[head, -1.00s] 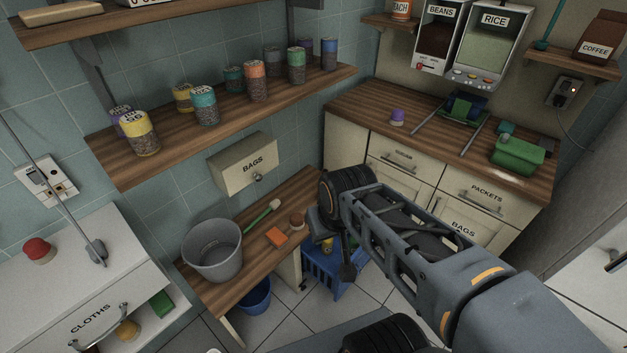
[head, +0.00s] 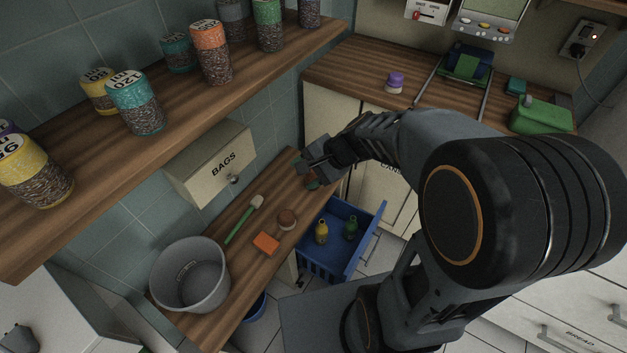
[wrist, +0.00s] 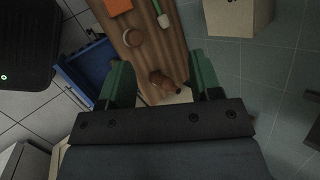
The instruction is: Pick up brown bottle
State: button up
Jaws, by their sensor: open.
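The brown bottle (wrist: 165,82) is small and dark brown. In the wrist view it is on or just above the end of the wooden bench, between my two green fingers, which stand apart on either side of it. I cannot tell how far below the fingertips it is. My gripper (wrist: 162,72) is open and does not grip it. In the head view my gripper (head: 312,167) is over the far end of the low wooden bench (head: 222,268), and the bottle is mostly hidden there.
A brown round jar (head: 286,220), an orange block (head: 266,244), a green-handled brush (head: 243,220) and a grey bucket (head: 188,276) stand on the bench. A blue crate (head: 352,258) with yellow and green bottles is beside it. The BAGS box (head: 215,162) hangs above.

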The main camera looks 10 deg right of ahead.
jog(key=w+d+f+m+t+h+b, duration=0.1)
jog(key=w+d+f+m+t+b, duration=0.4)
jog(key=w+f+m, duration=0.45)
jog(key=w+d+f+m+t+h+b, duration=0.15)
jog(key=w+d+f+m+t, duration=0.25)
jog(key=w+d+f+m, duration=0.5)
jog(key=shift+w+a+f+m+b, duration=0.25)
jog(key=shift+w+a+f+m, duration=0.25)
jog(key=shift+w+a+f, duration=0.95)
jog(key=shift+w+a+f+m+b, duration=0.35)
jog(key=shift+w+a+f, duration=0.65)
jog(key=shift+w, duration=1)
jog(key=shift+w+a+f+m+b, duration=0.15)
jog(key=shift+w+a+f+m, duration=0.45)
jog(key=shift+w+a+f, duration=0.85)
jog(key=shift+w+d+r, duration=0.2)
jog(key=shift+w+d, duration=0.05)
jog(key=shift+d, duration=0.15)
jog(key=shift+c, duration=0.3)
grip_shut()
